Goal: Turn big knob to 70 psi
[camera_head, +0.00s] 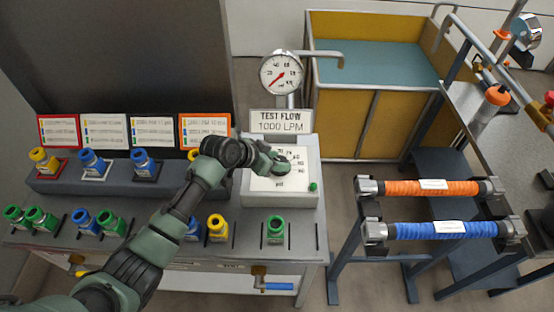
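A white panel (259,184) on a light grey box carries a printed dial with numbers. The big knob sits in the middle of this dial, mostly hidden by my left gripper (276,164). My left arm reaches in from the lower left, and the gripper is at the knob. Its fingers are small and overlap the knob, so I cannot tell whether they are closed on it. A round white gauge (280,70) stands behind the panel. Its red needle points to the lower left. My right gripper is out of view.
A "TEST FLOW 1000 LPM" sign (282,121) stands just behind the panel. A small green button (313,187) is at the panel's right. Coloured couplings (275,228) line the bench. Orange (400,188) and blue (412,231) hoses lie on a rack at the right.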

